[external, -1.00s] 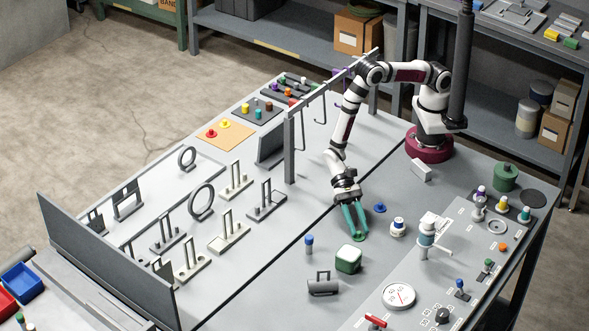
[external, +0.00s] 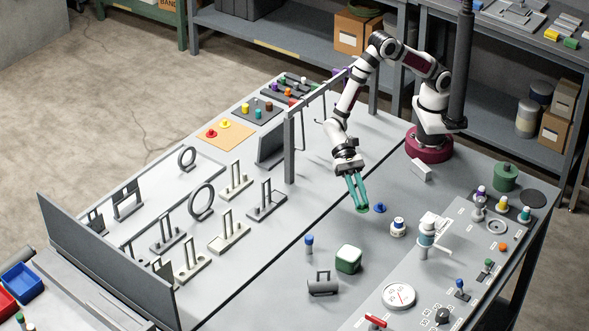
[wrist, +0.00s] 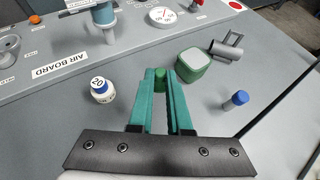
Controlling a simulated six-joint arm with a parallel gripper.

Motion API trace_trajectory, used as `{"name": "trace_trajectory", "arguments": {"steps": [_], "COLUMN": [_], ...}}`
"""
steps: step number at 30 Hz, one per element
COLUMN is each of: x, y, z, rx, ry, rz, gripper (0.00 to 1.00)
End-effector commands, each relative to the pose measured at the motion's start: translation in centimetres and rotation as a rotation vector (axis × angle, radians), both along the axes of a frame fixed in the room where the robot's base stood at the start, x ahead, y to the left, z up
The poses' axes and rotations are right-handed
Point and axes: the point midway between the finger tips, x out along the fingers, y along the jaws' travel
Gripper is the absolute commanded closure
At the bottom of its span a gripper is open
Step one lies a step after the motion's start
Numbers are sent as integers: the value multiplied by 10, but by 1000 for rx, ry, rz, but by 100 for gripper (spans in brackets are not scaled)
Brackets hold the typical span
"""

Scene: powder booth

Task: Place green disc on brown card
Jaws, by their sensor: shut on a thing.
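My gripper (external: 359,203) has teal fingers and is shut on a small green disc (external: 362,210), apparently held above the grey table. In the wrist view the disc's green knob (wrist: 160,77) shows between the fingertips (wrist: 161,82). The brown card (external: 224,136) is a tan-orange sheet at the back left of the table, well away from my gripper. A red disc (external: 211,133) and a yellow disc (external: 224,124) lie on it.
A grey post-and-rail frame (external: 290,145) stands between my gripper and the card. A green-white box (external: 348,259), a blue-capped bottle (external: 309,245) and a white bottle (external: 398,227) stand nearby.

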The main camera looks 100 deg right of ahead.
Motion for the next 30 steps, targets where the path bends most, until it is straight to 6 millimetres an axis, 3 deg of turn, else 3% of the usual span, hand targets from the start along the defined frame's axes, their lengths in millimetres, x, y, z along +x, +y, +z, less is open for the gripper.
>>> {"name": "trace_trajectory", "arguments": {"steps": [9, 15, 20, 30], "x": [0, 0, 3, 69], "y": [0, 0, -2, -50], "z": [116, 166, 192, 187], "rx": [3, 2, 0, -9], "ry": [-9, -6, -3, -11], "rz": [0, 0, -9, -232], "gripper": [100, 100, 100, 100]}}
